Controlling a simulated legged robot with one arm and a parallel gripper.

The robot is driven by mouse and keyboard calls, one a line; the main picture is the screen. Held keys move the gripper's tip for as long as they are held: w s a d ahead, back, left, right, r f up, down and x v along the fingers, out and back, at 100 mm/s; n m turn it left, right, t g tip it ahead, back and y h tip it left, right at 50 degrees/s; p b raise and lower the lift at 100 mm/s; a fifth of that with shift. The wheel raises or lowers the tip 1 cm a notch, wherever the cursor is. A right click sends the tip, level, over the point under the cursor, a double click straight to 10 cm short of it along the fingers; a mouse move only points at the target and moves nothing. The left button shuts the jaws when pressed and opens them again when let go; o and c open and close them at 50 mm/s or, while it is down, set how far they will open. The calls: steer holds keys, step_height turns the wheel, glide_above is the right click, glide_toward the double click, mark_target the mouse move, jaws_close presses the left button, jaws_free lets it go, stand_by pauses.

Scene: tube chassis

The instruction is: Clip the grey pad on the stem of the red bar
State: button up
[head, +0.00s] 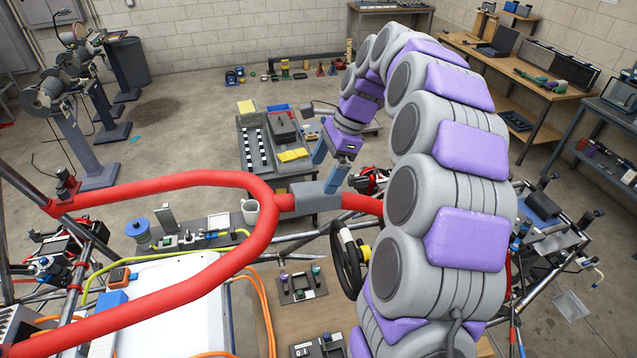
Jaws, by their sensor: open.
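The red bar (190,180) is a long tube that bends into a rounded loop, and its short stem (369,204) runs right from the loop's end. The grey pad (314,202) lies along the stem just right of the loop and covers part of it. I cannot tell whether it wraps fully around the stem. My gripper (322,175) is open, with its two blue fingers apart, just above the pad's right half. The lower finger's tip overlaps the pad's edge in the picture; I cannot tell whether they touch. My arm hides the stem's right end.
A black steering wheel (346,262) stands below the stem. A grey workbench (247,168) with yellow and black items is behind the bar. Thin frame tubes and orange cables run below. Open floor (190,110) lies at the back left.

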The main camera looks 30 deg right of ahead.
steer(key=p+v, duration=0.2)
steer(key=v, duration=0.9)
steer(key=s+a+f+n+g+h+b, duration=0.2)
steer(key=s+a+f+n+b, duration=0.95)
steer(key=a+f, duration=0.45)
steer(key=s+a+f+n+h+b, duration=0.2)
steer(key=s+f+n+b, duration=0.6)
steer(key=s+f, duration=1.3)
steer(key=a+f+b, duration=0.1)
steer(key=b, duration=0.3)
steer(key=shift+f+n+g+h, duration=0.3)
steer(key=shift+f+n, duration=0.05)
steer(key=shift+c, duration=0.5)
